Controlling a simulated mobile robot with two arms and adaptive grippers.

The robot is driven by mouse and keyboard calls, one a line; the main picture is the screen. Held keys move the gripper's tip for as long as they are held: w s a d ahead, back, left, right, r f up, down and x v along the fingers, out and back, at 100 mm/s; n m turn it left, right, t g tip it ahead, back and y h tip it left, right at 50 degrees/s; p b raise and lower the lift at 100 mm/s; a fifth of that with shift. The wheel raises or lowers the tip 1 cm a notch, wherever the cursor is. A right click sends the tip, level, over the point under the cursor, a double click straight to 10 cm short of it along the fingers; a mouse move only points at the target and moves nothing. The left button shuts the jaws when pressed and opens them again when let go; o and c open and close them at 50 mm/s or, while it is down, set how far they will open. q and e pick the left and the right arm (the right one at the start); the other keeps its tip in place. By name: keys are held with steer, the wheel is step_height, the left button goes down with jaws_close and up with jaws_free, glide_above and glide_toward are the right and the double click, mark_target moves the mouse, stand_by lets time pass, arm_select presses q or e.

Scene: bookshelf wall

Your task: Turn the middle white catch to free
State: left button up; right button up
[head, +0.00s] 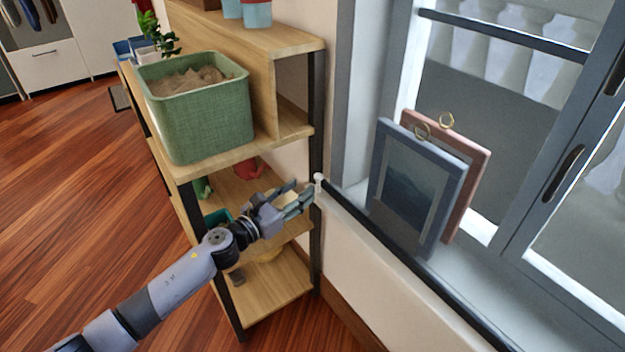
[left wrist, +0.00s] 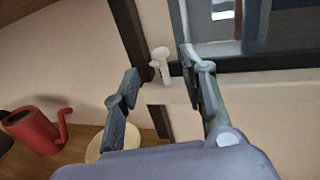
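One small white catch (head: 319,183) is on the wall at the left end of the dark rail under the window. It also shows in the left wrist view (left wrist: 160,66) as a short white peg with a rounded head. No other catch is in view, so I cannot tell if this is the middle one. My left gripper (head: 303,194) is open, its fingers pointing at the catch. In the left wrist view the catch appears between and just beyond the two fingertips (left wrist: 159,62), with no clear contact. My right gripper is not in view.
A wooden shelf (head: 290,40) with black posts stands close to my left gripper. It holds a green planter (head: 200,115) and a red watering can (left wrist: 35,130). Two framed pictures (head: 415,190) lean on the window sill (head: 480,290). Open floor lies to the left.

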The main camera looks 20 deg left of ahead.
mark_target(316, 178)
arm_select(q)
steer(key=x, duration=0.6)
jaws_close()
stand_by(0.4)
